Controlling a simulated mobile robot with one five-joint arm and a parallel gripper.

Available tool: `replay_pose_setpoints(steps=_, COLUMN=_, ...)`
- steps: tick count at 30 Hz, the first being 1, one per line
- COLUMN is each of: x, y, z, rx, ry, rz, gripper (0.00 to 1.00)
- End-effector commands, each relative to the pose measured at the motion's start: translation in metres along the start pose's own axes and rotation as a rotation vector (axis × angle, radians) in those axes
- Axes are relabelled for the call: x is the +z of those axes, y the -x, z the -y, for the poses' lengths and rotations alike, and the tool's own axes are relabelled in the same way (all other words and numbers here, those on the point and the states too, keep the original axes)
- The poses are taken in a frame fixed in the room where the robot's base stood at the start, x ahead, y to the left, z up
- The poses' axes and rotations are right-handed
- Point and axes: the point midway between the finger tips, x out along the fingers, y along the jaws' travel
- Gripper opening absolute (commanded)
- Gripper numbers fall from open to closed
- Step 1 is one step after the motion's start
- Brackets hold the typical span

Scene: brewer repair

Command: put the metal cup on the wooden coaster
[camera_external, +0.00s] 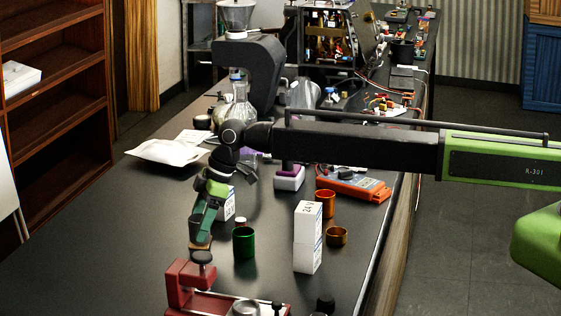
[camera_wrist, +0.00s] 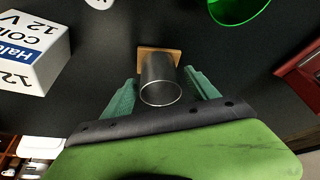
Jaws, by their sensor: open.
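The metal cup (camera_wrist: 160,80) is a grey cylinder in the wrist view, its open rim towards the camera. It looks upright, and its base appears to rest on the square wooden coaster (camera_wrist: 160,49). A bit of the coaster's edge shows beyond the cup. My gripper (camera_wrist: 161,76) is open, with one green finger on each side of the cup. Whether the fingers touch it I cannot tell. In the external view my gripper (camera_external: 200,238) points down low over the table, and its fingers hide most of the cup.
A green cup (camera_external: 244,242) stands just right of my gripper. A red fixture (camera_external: 184,284) lies close in front. The dark table (camera_external: 110,240) is clear to the left.

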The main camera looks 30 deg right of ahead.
Motion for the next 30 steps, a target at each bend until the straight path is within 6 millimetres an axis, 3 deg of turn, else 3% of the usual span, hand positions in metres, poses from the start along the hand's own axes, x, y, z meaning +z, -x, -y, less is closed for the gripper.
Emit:
replay_pose_setpoints(steps=5, x=-0.002, y=0.023, z=0.000, rx=0.000, ry=-0.001, rz=0.000, gripper=0.68)
replay_pose_setpoints(steps=18, x=-0.003, y=0.117, z=0.001, rx=0.000, ry=0.000, rz=0.000, gripper=0.68)
replay_pose_setpoints(steps=30, x=0.000, y=0.121, z=0.000, rx=0.000, ry=0.000, rz=0.000, gripper=0.68)
